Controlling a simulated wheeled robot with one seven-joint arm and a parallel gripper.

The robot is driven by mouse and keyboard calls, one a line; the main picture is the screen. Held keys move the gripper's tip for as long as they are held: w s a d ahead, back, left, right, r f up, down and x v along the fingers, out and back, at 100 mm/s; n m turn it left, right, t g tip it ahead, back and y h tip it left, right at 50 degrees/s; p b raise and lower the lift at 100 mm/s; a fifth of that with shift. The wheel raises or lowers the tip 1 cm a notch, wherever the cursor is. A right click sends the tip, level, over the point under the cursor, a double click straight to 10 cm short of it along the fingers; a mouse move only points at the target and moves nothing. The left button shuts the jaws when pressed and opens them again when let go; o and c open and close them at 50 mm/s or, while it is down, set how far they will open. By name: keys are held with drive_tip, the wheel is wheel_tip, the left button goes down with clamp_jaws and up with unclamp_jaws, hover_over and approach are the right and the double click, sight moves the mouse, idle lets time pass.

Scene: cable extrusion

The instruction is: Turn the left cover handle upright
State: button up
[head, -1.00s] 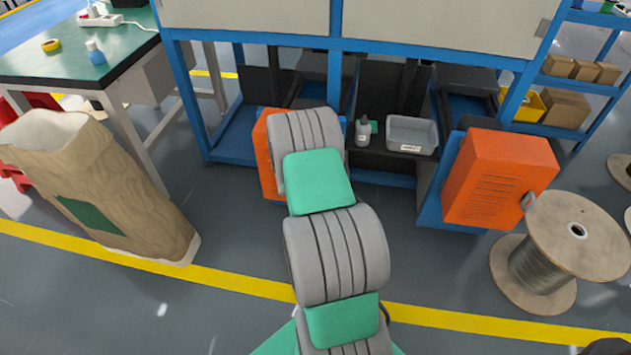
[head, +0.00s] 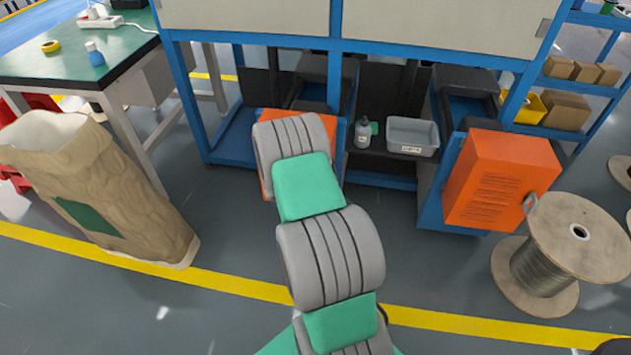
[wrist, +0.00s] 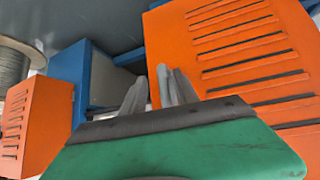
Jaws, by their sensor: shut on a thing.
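The left orange cover (head: 339,140) stands behind my arm in the head view, which hides most of it. In the wrist view its slotted orange face (wrist: 235,45) fills the upper right, close to my fingers. My gripper (wrist: 152,92) shows in the wrist view as two grey fingers close together at the cover's edge. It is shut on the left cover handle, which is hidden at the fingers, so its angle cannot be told. In the head view my gripper is hidden behind my arm.
The right orange cover (head: 500,180) has a grey handle (head: 530,203). A wooden cable spool (head: 572,240) stands beside it. A grey bin (head: 412,135) and a bottle (head: 362,134) sit on the shelf between the covers. Floor is clear around my arm.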

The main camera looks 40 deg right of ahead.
drive_tip(key=shift+o, duration=0.4)
drive_tip(key=shift+w+a, duration=0.15)
drive_tip(key=shift+r, duration=0.2)
drive_tip(key=p+v, duration=0.2)
drive_tip(key=v, duration=0.5)
drive_tip(key=shift+s+a, duration=0.2)
drive_tip(key=shift+a, duration=0.05)
drive_tip(key=shift+r, duration=0.1)
drive_tip(key=s+a+r+n+y+p, duration=0.1)
drive_tip(key=a+r+n+y+p, duration=0.1)
drive_tip(key=a+r+p, duration=0.6)
drive_tip(key=a+r+n+y+p, duration=0.15)
drive_tip(key=a+r, duration=0.25)
drive_tip(key=r, duration=0.7)
drive_tip(key=s+a+r+n+y+p, duration=0.1)
drive_tip(key=a+r+n+p, duration=0.1)
drive_tip(key=a+r+p, duration=0.6)
drive_tip(key=s+a+r+n+y+p, duration=0.2)
drive_tip(key=s+a+r, duration=0.3)
drive_tip(key=r, duration=0.3)
drive_tip(key=s+a+r+n+y+p, duration=0.1)
drive_tip(key=s+a+r+n+p, duration=0.2)
drive_tip(key=s+a+r+n, duration=0.2)
drive_tip(key=s+a+r, duration=0.1)
drive_tip(key=s+r, duration=0.2)
drive_tip(key=r, duration=0.1)
drive_tip(key=shift+a+y+p, duration=0.2)
drive_tip(key=shift+y+p, duration=0.15)
